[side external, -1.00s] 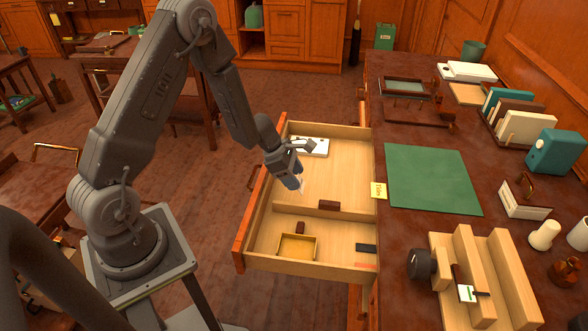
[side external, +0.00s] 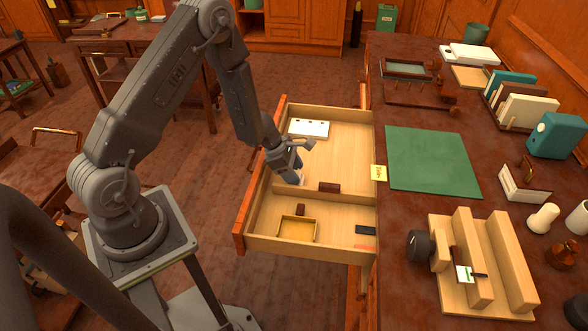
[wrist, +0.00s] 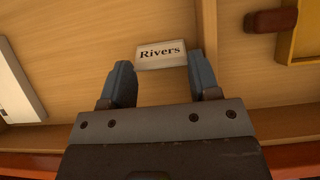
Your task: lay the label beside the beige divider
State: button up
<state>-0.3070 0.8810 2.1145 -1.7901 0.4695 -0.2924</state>
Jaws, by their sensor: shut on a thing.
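The label (wrist: 161,54) is a small white card reading "Rivers". My gripper (wrist: 160,62) is shut on it, one blue finger at each side, in the wrist view. In the side view, my gripper (side external: 298,178) is low inside the open drawer, close to the pale beige wooden divider (side external: 350,201). The divider (wrist: 209,40) runs just right of the right finger in the wrist view, with a narrow gap between label and divider. I cannot tell whether the label touches the drawer floor. In the side view the fingers mostly hide it.
A white box (side external: 309,128) lies at the drawer's far end. A dark brown block (side external: 329,187) is by the divider. The near compartment holds a yellow tray (side external: 297,229), a small brown block (side external: 300,210) and a black piece (side external: 365,230). The far compartment's middle is bare.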

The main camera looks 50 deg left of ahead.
jog(key=o, duration=1)
jog(key=shift+c, duration=0.2)
jog(key=shift+r, duration=0.1)
jog(key=s+a+r, duration=0.3)
jog(key=r, duration=0.2)
jog(key=shift+s+a, duration=0.25)
jog(key=shift+a, duration=0.05)
jog(key=shift+f, duration=0.1)
dwell(0.3)
